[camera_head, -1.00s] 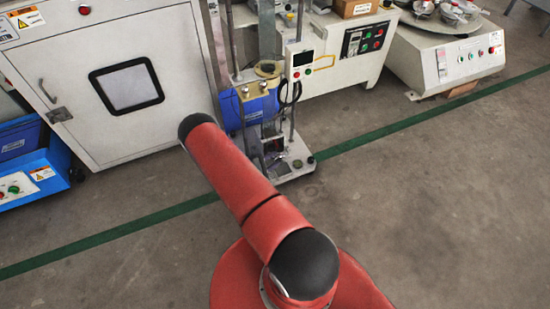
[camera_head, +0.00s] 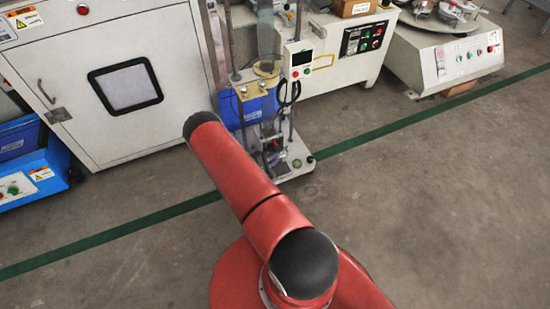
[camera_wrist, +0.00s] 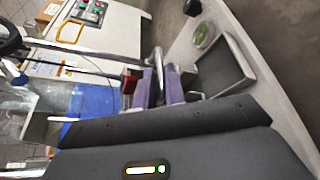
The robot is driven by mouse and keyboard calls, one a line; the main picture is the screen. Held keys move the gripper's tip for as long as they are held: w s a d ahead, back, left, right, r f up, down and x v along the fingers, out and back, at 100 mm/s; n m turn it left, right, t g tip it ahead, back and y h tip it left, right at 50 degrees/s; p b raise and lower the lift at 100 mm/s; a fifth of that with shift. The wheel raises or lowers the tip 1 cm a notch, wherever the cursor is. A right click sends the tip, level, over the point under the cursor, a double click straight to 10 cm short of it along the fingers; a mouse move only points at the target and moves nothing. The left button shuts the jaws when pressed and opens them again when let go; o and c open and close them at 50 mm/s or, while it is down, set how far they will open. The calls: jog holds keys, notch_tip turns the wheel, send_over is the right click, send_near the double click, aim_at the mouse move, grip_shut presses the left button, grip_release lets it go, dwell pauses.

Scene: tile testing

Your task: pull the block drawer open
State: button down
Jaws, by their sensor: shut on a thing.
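The testing stand has a blue block (camera_head: 258,108) with two brass-coloured knobs in the head view. The block also shows in the wrist view (camera_wrist: 96,100). My gripper (camera_wrist: 160,88) has purple fingers on either side of a narrow metal bar (camera_wrist: 158,60) and is shut on it, low on the stand beside the white base plate (camera_wrist: 282,108). A small red part (camera_wrist: 130,82) is next to the fingers. I cannot make out the drawer's outline or how far it is open.
A white cabinet (camera_head: 75,110) with a small window stands left of the stand. White machines stand behind (camera_head: 345,75) and at right (camera_head: 440,70). The floor (camera_head: 440,200) in front and at right is clear.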

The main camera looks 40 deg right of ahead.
jog(key=s+a+p, duration=0.2)
jog(key=s, duration=0.9)
jog(key=shift+s+a+f+p, duration=0.15)
jog(key=shift+a+f+p, duration=0.15)
jog(key=shift+a+p, duration=0.1)
jog(key=c, duration=1.6)
grip_release()
jog(key=shift+o, duration=0.3)
jog(key=shift+r, duration=0.1)
jog(key=v, duration=0.7)
jog(key=shift+a, duration=0.4)
jog(key=shift+r, duration=0.2)
